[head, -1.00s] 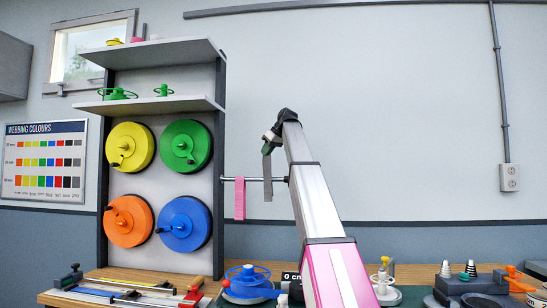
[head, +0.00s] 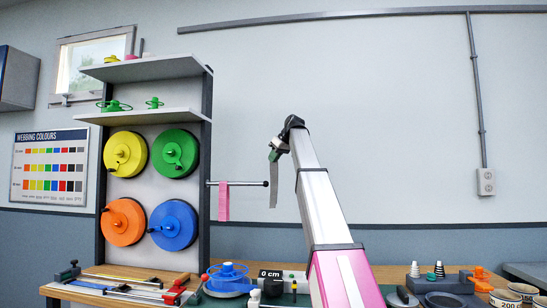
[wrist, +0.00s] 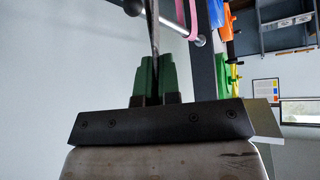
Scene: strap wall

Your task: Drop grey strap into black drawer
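The grey strap (head: 274,186) hangs down from my gripper (head: 276,150) in the head view, just right of the tip of a wall rod. In the wrist view my gripper (wrist: 156,82) shows green fingers closed together, with the strap (wrist: 152,32) as a thin dark edge between them. No black drawer can be made out in either view.
The rod (head: 245,183) sticks out from the rack and carries a pink strap (head: 223,201). The rack holds yellow, green, orange and blue reels (head: 174,225). The bench (head: 95,272) below is cluttered with tools.

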